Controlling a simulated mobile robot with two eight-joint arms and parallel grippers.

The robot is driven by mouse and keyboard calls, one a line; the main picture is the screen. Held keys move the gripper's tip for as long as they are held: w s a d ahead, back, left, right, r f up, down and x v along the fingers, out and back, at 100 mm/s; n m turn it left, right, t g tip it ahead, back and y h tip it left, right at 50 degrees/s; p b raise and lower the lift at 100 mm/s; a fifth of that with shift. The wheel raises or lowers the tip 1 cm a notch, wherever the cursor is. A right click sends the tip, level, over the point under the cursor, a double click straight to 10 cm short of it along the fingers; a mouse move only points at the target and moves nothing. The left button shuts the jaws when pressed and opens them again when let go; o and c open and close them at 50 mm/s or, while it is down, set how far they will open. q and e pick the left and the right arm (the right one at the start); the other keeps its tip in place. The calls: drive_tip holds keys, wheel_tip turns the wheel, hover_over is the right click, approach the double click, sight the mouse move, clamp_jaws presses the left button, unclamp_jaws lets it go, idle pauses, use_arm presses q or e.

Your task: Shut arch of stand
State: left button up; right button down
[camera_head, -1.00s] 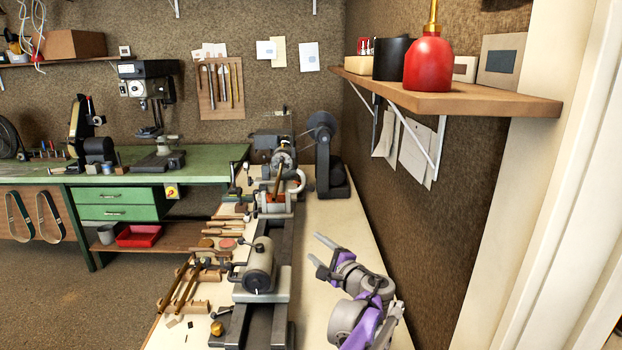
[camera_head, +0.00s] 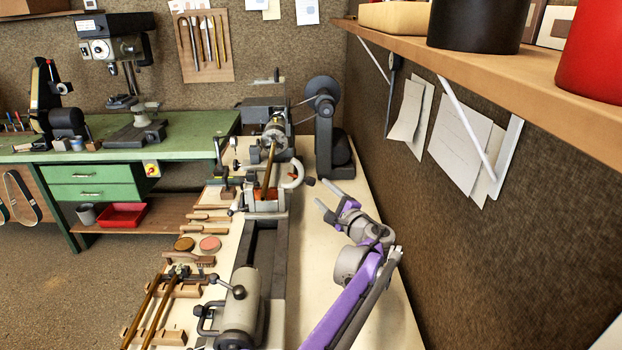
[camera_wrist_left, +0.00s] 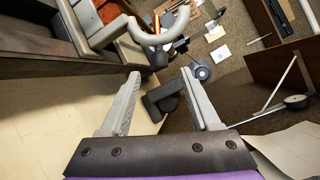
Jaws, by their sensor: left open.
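The stand (camera_head: 262,200) sits on the lathe bed with a brass rod (camera_head: 268,170) running through it. Its pale grey curved arch (camera_head: 297,171) stands swung out to the right side, open, with a dark knob (camera_head: 309,182) near it. My left gripper (camera_head: 324,198) is open and empty, in front and to the right of the arch, apart from it. In the left wrist view the arch (camera_wrist_left: 150,36) curves beyond the fingertips of my gripper (camera_wrist_left: 160,75), and nothing is between the fingers. My right gripper is out of view.
The lathe tailstock (camera_head: 238,308) stands nearer on the bed. A dark grinder-like machine (camera_head: 325,130) stands behind at the back right. Tools and wooden holders (camera_head: 180,290) line the left bench side. A shelf (camera_head: 480,65) overhangs on the right wall.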

sight(313, 184)
use_arm(q)
drive_tip(key=p+x, duration=0.1)
drive_tip(key=x, duration=0.7)
drive_tip(key=shift+w, duration=0.15)
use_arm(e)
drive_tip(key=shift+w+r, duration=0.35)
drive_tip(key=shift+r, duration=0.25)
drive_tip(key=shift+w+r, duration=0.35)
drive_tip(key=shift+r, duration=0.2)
use_arm(q)
drive_tip(key=shift+d, duration=0.1)
drive_tip(key=shift+c, duration=0.2)
clamp_jaws()
